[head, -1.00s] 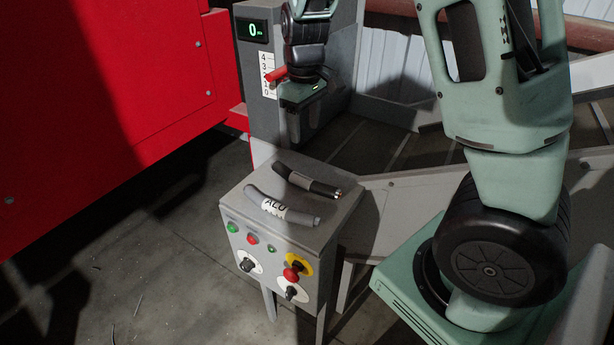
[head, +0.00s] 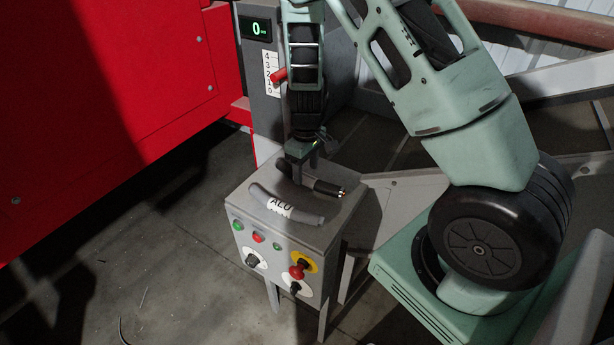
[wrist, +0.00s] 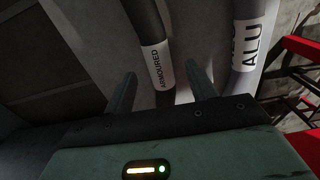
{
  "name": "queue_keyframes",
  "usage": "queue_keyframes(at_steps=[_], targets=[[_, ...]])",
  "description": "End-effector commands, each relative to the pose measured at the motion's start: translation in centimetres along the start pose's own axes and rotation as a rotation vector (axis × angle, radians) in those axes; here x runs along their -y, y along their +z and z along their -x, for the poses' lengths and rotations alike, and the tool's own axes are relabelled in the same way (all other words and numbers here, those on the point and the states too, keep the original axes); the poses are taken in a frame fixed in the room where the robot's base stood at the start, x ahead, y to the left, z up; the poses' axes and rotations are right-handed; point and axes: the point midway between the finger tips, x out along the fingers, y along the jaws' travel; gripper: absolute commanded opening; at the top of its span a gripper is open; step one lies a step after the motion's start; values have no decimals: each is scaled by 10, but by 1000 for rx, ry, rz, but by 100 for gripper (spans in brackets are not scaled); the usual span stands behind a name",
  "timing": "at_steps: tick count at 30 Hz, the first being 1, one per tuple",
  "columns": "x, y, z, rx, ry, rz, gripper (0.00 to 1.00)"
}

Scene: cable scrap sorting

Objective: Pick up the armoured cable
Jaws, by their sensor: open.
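The armoured cable (head: 327,188) is a short dark piece with a bright metallic cut end, lying on top of the grey control box. In the wrist view the cable (wrist: 146,22) carries a white label reading ARMOURED. My gripper (head: 300,178) points down over it and hides its middle in the head view. In the wrist view my gripper (wrist: 163,88) is open, with one finger on each side of the labelled part. I cannot tell whether the fingers touch the cable.
A grey cable labelled ALU (head: 284,207) lies beside it on the control box (head: 236,197), and its label shows close to the right finger in the wrist view (wrist: 252,40). Buttons and knobs (head: 297,271) cover the box front. A red panel (head: 100,110) stands left.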

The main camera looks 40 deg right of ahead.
Motion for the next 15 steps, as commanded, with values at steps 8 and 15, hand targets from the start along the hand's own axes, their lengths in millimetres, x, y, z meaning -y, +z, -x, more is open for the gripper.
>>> queue_keyframes(at_steps=[8,15], targets=[[-1,0,-26,1,-1,0,56],[-1,0,-27,0,-1,0,51]])
